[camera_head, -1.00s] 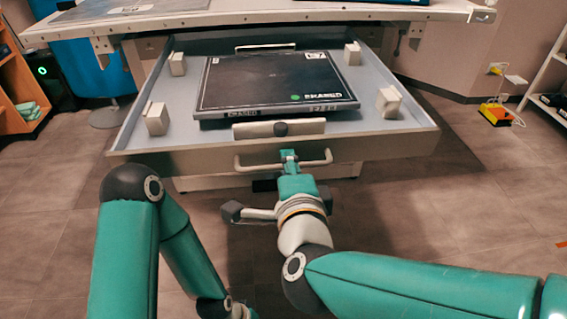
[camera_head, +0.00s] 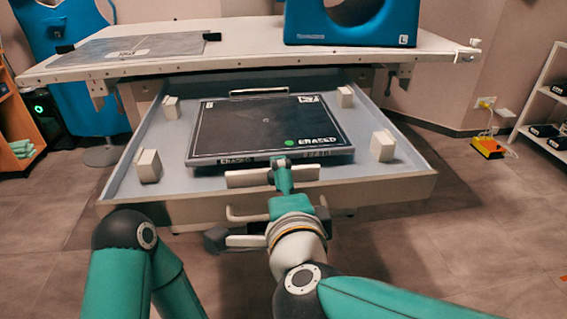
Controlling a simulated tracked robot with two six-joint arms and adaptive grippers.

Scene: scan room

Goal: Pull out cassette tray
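The cassette tray (camera_head: 400,186) is a pale grey drawer pulled out from under a white table. A flat black cassette (camera_head: 235,125) marked "ERASED" lies in it, between white corner blocks. A light clamp bar (camera_head: 245,179) stands at the cassette's front edge, its middle hidden by my gripper. The tray's handle (camera_head: 238,214) is on the front wall, partly hidden by my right arm. My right gripper (camera_head: 282,168) is at the middle of the clamp bar, above the handle; its fingers look narrow from here and I cannot tell whether they touch it.
The white table top (camera_head: 250,52) overhangs the tray and bears a grey panel (camera_head: 130,48) and a blue device (camera_head: 350,25). A shelf (camera_head: 548,95) stands at the right, with a yellow-orange device (camera_head: 487,147) on the floor.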

